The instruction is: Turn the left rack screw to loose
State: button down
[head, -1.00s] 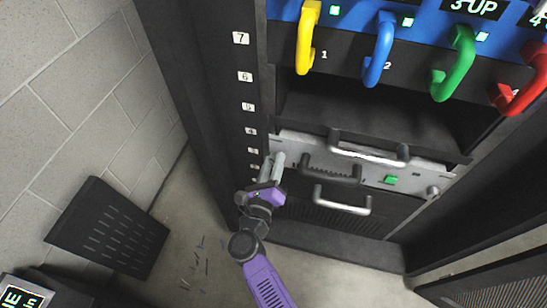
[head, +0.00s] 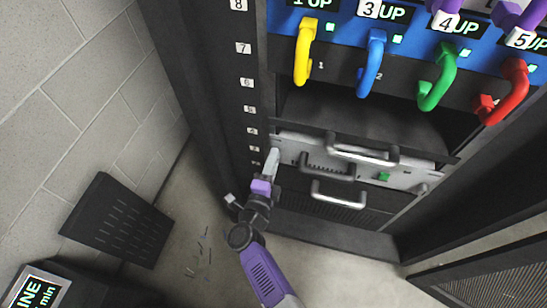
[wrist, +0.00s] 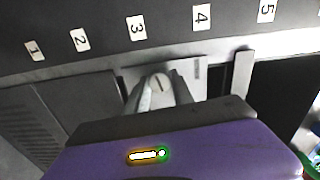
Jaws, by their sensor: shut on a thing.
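The left rack screw (wrist: 159,82) shows in the wrist view as a round grey knob with a dark slot mark, at the end of the grey faceplate. My gripper (wrist: 162,88) has one finger on each side of it and is shut on it. In the head view, my gripper (head: 273,156) is at the left end of the grey rack unit (head: 293,148). The fingers hide the left screw there. The right screw (head: 422,188) shows at the unit's other end.
The unit has a silver handle (head: 362,155), a black handle (head: 327,171) and a green light (head: 384,176). Another silver handle (head: 339,198) is below. Yellow (head: 302,52), blue (head: 371,65), green (head: 438,78) and red (head: 505,92) handles hang above. A vented black panel (head: 118,222) leans at the left.

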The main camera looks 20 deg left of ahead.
jog(key=shift+n+p, duration=0.4)
jog(key=shift+n, duration=1.1)
jog(key=c, duration=1.1)
grip_release()
jog(key=s+p, duration=0.2)
jog(key=s, duration=0.5)
jog(key=shift+s, duration=0.4)
jog(key=shift+a, duration=0.1)
